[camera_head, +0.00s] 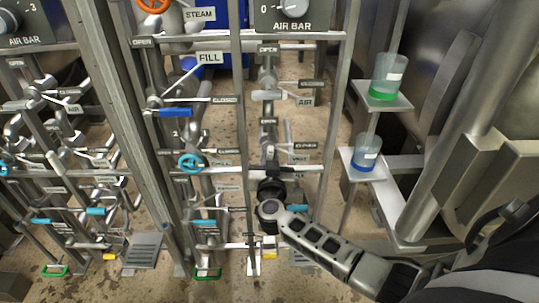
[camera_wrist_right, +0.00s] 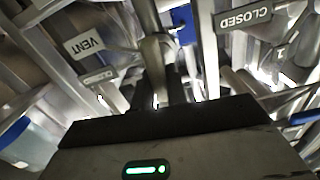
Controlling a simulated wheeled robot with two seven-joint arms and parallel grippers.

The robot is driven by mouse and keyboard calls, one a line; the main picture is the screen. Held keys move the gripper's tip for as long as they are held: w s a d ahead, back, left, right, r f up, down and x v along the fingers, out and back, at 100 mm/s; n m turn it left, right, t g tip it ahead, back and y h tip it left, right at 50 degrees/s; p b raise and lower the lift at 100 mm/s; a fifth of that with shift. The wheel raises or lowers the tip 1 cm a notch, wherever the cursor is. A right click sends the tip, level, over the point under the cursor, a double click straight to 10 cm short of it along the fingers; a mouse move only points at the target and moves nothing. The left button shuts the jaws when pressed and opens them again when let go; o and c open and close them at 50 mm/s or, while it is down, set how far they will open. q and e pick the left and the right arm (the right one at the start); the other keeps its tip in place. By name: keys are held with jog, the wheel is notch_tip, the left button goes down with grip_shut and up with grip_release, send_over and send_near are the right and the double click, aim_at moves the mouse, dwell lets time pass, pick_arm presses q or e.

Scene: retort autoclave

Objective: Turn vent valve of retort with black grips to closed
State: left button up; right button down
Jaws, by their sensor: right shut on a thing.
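My right gripper (camera_head: 270,178) reaches in from the lower right to the middle pipe stand, level with its lower crossbar. In the right wrist view, its dark fingers (camera_wrist_right: 160,92) are shut on a grey metal part beside the VENT sign (camera_wrist_right: 88,43); I take this to be the vent valve handle (camera_wrist_right: 157,52). The fingers and gripper body hide much of the handle. Black grips cannot be made out on either retort. My left gripper is not in view.
The FILL sign (camera_head: 209,58) and a blue lever (camera_head: 175,113) are left of my arm. Shelves with a green-based cup (camera_head: 386,78) and a blue-based cup (camera_head: 366,153) stand close on the right. Metal posts and pipes crowd the space.

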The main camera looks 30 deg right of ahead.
jog(key=shift+s+m+p, duration=0.1)
jog(key=shift+m+p, duration=0.65)
jog(key=shift+m, duration=0.45)
jog(key=m, duration=0.5)
jog(key=shift+d+f+m, duration=0.15)
jog(key=shift+f+m, duration=0.05)
jog(key=shift+m, duration=0.1)
jog(key=m, duration=0.5)
jog(key=shift+s+d+f+b, duration=0.1)
jog(key=shift+f+b, duration=0.1)
jog(key=shift+b, duration=0.2)
jog(key=shift+m+b, duration=0.3)
jog(key=shift+m, duration=0.8)
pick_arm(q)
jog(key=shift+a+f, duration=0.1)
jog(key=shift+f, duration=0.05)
pick_arm(e)
jog(key=shift+m, duration=0.9)
jog(key=c, duration=1.4)
grip_release()
